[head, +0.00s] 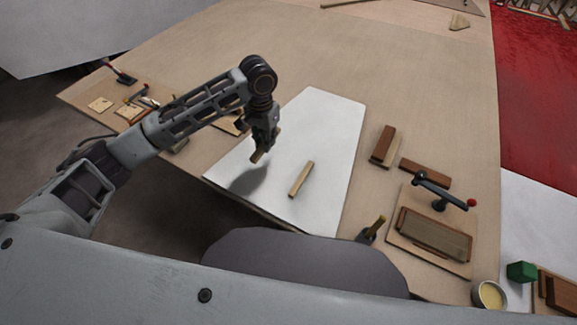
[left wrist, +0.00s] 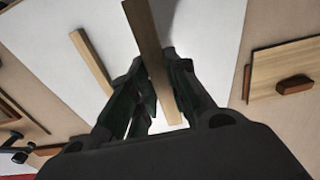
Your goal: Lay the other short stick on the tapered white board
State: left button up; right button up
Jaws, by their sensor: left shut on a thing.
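The tapered white board (head: 325,125) lies on the wooden table. One short stick (head: 301,179) lies on it, right of my left gripper; it also shows in the left wrist view (left wrist: 92,62). My left gripper (head: 266,143) is over the left part of the board, shut on the other short stick (head: 258,157). In the left wrist view the held stick (left wrist: 148,48) sticks out past the fingers (left wrist: 158,95). A shadow lies on the board below, and the held stick appears to be above the surface.
Brown blocks (head: 381,148) and a clamp fixture (head: 437,195) stand right of the board. A cup (head: 489,295) and a green block (head: 521,271) are at the front right. The far table is mostly clear.

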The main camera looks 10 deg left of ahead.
pick_arm(q)
send_over(268, 165)
jog(key=shift+f, duration=2.5)
pick_arm(e)
jog(key=shift+w+d+f, duration=0.1)
jog(key=shift+w+f, duration=0.05)
jog(key=shift+f, duration=0.05)
pick_arm(q)
jog(key=shift+f, duration=0.1)
notch_tip(268, 165, down, 4)
jog(key=shift+r+b, duration=0.25)
jog(key=shift+b, duration=0.1)
jog(key=shift+f, duration=0.6)
pick_arm(e)
jog(key=shift+d+f, duration=0.15)
jog(key=shift+d, duration=0.55)
pick_arm(q)
jog(key=shift+f, duration=0.1)
pick_arm(e)
jog(key=shift+a, duration=0.2)
